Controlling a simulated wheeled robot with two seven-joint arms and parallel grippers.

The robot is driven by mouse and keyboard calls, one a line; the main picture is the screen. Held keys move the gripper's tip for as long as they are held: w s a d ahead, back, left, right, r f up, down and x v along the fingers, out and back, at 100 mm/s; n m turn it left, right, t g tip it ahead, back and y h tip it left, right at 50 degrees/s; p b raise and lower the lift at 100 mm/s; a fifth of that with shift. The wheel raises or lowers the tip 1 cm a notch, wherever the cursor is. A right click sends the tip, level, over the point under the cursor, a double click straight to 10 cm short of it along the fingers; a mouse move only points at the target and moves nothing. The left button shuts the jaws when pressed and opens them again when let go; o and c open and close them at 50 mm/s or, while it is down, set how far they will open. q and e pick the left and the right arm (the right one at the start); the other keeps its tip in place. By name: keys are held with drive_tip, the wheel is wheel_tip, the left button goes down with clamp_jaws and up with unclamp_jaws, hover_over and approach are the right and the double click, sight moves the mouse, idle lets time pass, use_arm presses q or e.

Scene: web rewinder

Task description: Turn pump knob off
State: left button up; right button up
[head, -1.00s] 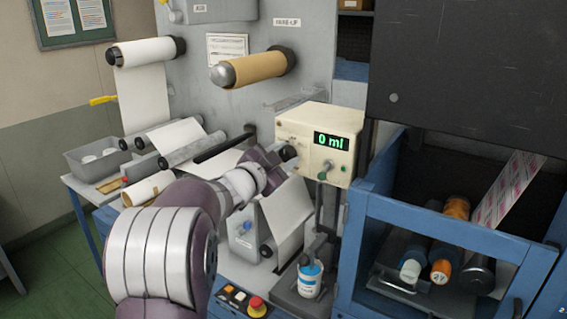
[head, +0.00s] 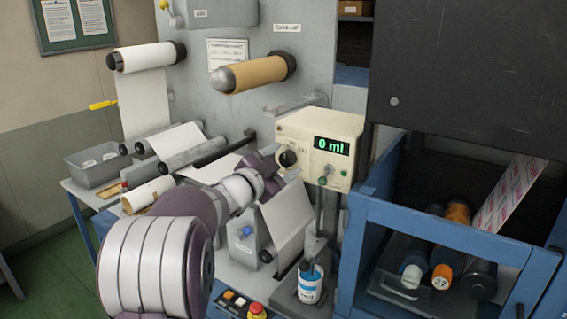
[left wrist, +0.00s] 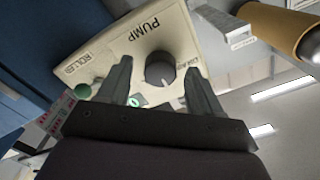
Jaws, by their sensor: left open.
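The cream pump box (head: 340,124) shows a green "0 ml" on its display. Its round dark pump knob (head: 288,158) is on the left of the front face. In the left wrist view the knob (left wrist: 160,68) shows under the word PUMP, with a pale pointer mark on its lower edge. My left gripper (head: 272,165) is open and empty, just left of and below the knob in the head view. In the wrist view its two fingers stand either side of the knob, with visible gaps; they do not appear to touch it. My right gripper is not in view.
A bottle (head: 310,282) stands below the box, beside a red stop button (head: 257,309). A brown roll (head: 253,73) juts out above left. A blue frame (head: 440,232) is at the right.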

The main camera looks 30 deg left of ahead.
use_arm(q)
drive_tip(key=s+b, duration=0.2)
drive_tip(key=s, duration=1)
drive_tip(key=shift+a+b, duration=0.3)
drive_tip(key=shift+a, duration=0.1)
drive_tip(key=s+a+f+n+g+y, duration=0.2)
drive_tip(key=a+f+n+g+y, duration=0.2)
drive_tip(key=a+f+n+y, duration=0.35)
wheel_tip(320, 180, down, 7)
drive_tip(key=s+n+g, duration=0.2)
drive_tip(key=s+g, duration=0.1)
drive_tip(key=g, duration=0.1)
drive_tip(key=s+d+f+g+h, duration=0.2)
drive_tip(key=d+f, duration=0.3)
drive_tip(key=d, duration=0.3)
drive_tip(key=s+d+f+g+h, duration=0.2)
drive_tip(key=d+f, duration=0.4)
drive_tip(key=d, duration=0.3)
drive_tip(key=s+d+f+m+g+h, duration=0.1)
drive_tip(key=s+d+f+g, duration=0.3)
drive_tip(key=d, duration=0.4)
drive_tip(key=shift+s+d+f+g+h, duration=0.15)
drive_tip(key=shift+s+f+g+h, duration=0.15)
drive_tip(key=shift+s+f+h, duration=0.55)
